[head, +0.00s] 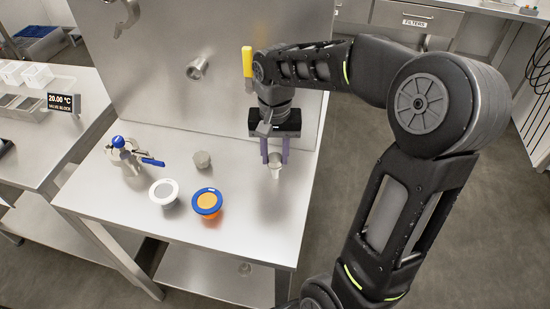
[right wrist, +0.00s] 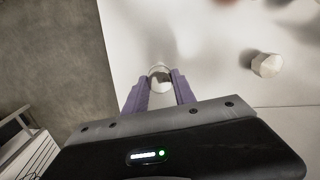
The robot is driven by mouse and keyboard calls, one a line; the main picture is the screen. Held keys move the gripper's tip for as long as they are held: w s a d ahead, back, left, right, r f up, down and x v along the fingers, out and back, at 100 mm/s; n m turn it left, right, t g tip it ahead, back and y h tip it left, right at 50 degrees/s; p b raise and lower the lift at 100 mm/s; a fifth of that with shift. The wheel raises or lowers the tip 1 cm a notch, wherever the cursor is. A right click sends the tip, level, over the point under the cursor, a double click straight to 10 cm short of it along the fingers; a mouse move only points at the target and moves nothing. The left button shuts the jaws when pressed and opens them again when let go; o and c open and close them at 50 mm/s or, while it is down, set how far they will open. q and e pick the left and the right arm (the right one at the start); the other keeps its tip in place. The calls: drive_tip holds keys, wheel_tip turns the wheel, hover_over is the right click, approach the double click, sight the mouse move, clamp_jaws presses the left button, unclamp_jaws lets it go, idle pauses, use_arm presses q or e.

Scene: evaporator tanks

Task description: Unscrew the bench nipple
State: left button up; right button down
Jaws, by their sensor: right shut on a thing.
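The bench nipple (head: 275,161) is a small light metal fitting near the right part of the steel bench (head: 240,245). My right gripper (head: 275,157) points down from above with its purple fingers on either side of it, shut on it. In the right wrist view the round top of the nipple (right wrist: 160,76) shows between the fingertips of my right gripper (right wrist: 159,90). Its lower end and any thread are hard to make out. My left gripper is not in view.
A grey faceted cap (head: 202,159) stands left of the gripper. A steel panel (head: 165,90) rises behind. The bench's front right is clear.

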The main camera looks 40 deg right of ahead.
drive_tip(key=n, duration=0.3)
drive_tip(key=shift+n, duration=0.3)
drive_tip(key=n+p, duration=0.1)
drive_tip(key=n, duration=0.2)
drive_tip(key=shift+r, duration=0.1)
drive_tip(key=shift+n, duration=0.9)
drive_tip(key=shift+p, duration=0.3)
drive_tip(key=n, duration=0.2)
drive_tip(key=shift+n+p, duration=0.3)
drive_tip(key=shift+n, duration=1.3)
